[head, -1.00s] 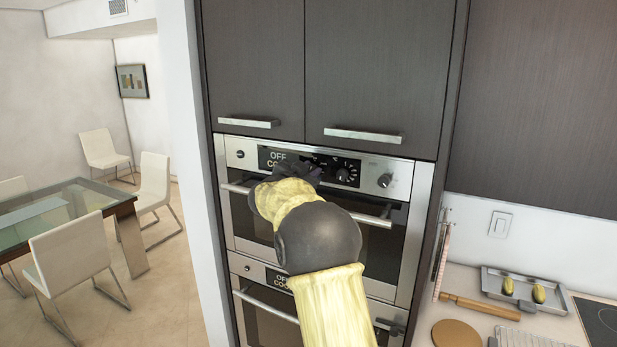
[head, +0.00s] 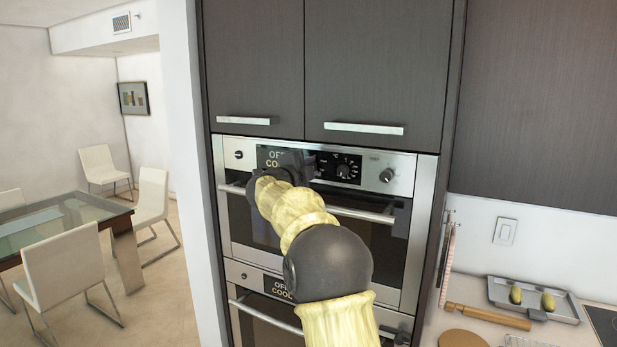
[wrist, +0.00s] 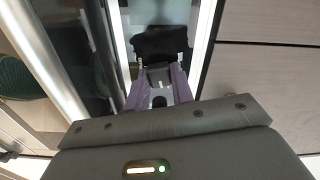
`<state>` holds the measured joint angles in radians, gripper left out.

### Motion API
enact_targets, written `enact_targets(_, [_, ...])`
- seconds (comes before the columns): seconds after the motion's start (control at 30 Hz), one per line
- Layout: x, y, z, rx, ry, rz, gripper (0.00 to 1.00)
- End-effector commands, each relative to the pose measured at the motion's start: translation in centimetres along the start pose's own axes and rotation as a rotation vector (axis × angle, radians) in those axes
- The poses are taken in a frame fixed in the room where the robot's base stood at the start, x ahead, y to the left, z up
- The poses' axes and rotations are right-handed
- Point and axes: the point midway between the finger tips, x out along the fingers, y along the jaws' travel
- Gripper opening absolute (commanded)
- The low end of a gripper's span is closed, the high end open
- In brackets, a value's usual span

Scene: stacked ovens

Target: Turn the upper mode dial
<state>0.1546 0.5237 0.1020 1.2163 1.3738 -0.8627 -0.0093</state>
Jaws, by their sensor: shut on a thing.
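The upper oven's control panel (head: 365,168) is silver with a black middle section and an "OFF / COOL" display. My gripper (head: 306,166) is at this black section, just left of the °C dial (head: 343,171). It is shut on the upper mode dial, which the gripper hides in the head view.
A round knob (head: 239,155) sits at the panel's left end and another knob (head: 386,176) at its right. The upper oven's bar handle (head: 365,215) runs below my gripper. The lower oven's panel (head: 262,280) is further down. A counter with a tray (head: 530,298) is at right.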

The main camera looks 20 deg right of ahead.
Motion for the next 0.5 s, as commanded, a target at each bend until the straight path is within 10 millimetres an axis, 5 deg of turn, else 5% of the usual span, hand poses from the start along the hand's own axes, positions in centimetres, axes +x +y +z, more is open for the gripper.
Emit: enact_targets(0.5, [0.03, 0.58, 0.15, 0.482, 0.000, 0.001, 0.01])
